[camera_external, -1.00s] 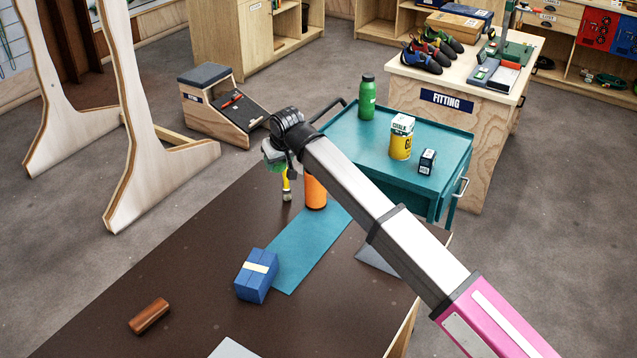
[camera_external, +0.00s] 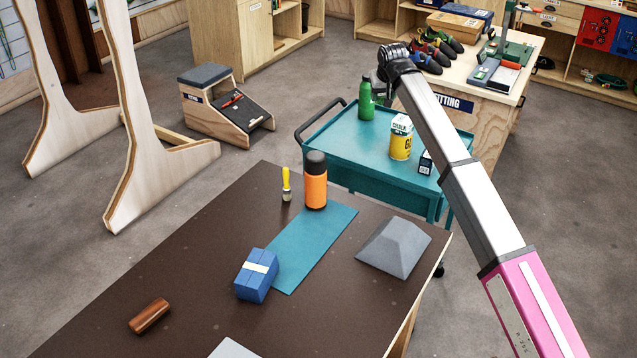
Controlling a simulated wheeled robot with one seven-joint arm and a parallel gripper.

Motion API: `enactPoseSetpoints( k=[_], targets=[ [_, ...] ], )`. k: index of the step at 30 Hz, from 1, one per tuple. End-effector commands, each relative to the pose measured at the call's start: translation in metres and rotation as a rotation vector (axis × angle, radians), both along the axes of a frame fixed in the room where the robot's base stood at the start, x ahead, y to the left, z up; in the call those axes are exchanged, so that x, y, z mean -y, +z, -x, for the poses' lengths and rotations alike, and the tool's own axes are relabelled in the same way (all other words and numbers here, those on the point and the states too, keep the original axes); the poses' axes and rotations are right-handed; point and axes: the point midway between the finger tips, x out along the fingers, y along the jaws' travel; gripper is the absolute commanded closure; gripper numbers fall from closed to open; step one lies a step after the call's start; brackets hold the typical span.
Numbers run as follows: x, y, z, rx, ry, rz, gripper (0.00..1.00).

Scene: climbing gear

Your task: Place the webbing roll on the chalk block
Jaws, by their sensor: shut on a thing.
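The chalk block (camera_external: 401,125), a small white and green box lettered CHALK, sits on top of a yellow tin (camera_external: 400,147) on the teal trolley. My gripper (camera_external: 384,92) is up above the trolley's far side, to the upper left of the chalk block in the picture and apart from it. It is shut; its fingers and the thing in them are mostly hidden by my wrist. I take the held thing to be the webbing roll, as a green patch showed at the jaws earlier and no such roll lies elsewhere.
A green bottle (camera_external: 366,98) stands on the trolley (camera_external: 345,140) close by my gripper; a small dark box (camera_external: 426,162) is right of the tin. The brown table (camera_external: 200,260) holds an orange bottle (camera_external: 316,185), a brush (camera_external: 287,185), a blue block (camera_external: 257,275) and a grey wedge (camera_external: 394,246).

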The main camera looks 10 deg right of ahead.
Motion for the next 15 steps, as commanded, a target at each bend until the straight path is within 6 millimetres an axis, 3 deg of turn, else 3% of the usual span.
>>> enactPoseSetpoints(
  k=[5,15],
  targets=[
    [0.020,-0.004,-0.008,-0.001,-0.013,0.000,0.73],
    [0.076,-0.043,-0.041,-0.001,-0.012,0.000,0.73]
  ],
)
